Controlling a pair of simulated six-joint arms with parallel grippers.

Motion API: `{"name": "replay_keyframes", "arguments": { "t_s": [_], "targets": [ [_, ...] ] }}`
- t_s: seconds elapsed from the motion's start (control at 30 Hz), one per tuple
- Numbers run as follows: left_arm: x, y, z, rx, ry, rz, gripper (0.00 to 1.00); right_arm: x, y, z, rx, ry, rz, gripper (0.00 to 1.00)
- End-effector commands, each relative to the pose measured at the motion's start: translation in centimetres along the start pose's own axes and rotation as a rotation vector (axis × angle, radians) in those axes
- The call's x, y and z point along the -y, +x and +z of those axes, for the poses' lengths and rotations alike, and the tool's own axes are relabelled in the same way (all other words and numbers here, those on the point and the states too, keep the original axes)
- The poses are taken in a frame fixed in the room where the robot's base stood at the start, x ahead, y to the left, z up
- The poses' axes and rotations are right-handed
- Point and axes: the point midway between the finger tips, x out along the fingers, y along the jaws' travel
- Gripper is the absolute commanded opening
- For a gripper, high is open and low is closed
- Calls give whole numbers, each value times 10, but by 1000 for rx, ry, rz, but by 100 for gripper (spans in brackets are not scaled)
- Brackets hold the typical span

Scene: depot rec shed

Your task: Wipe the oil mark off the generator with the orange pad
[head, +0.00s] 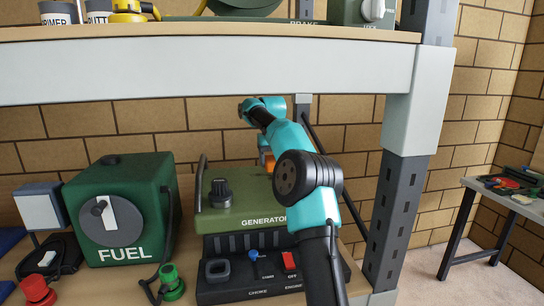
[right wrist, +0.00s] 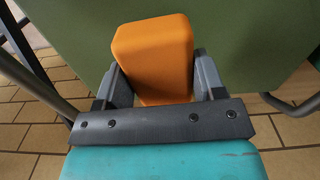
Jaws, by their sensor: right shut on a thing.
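The generator (head: 240,219) is a green box with a black control front, standing on the lower shelf. My right arm reaches over it from the front, and its gripper (right wrist: 153,82) is shut on the orange pad (right wrist: 152,55). The pad also shows as a small orange patch in the head view (head: 267,160), partly hidden by my arm. In the right wrist view the pad is in front of a plain green surface (right wrist: 240,40); I cannot tell whether it touches. No oil mark shows in either view. My left gripper is not in view.
A green fuel box (head: 120,240) with a dial stands left of the generator. Red (head: 37,290) and green (head: 170,283) knobs are in front of it. The upper shelf edge (head: 200,70) is overhead, and a grey post (head: 392,215) stands at right.

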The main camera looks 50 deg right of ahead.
Motion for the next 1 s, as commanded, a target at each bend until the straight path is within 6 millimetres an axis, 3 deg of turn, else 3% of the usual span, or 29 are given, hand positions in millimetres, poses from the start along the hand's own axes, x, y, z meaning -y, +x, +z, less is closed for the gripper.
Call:
{"name": "replay_keyframes", "arguments": {
  "t_s": [0.43, 1.0],
  "targets": [
    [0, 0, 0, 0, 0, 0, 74, 0, 35, 0, 1, 1, 1, 44],
    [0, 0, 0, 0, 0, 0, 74, 0, 38, 0, -1, 1, 0, 44]
  ]
}}
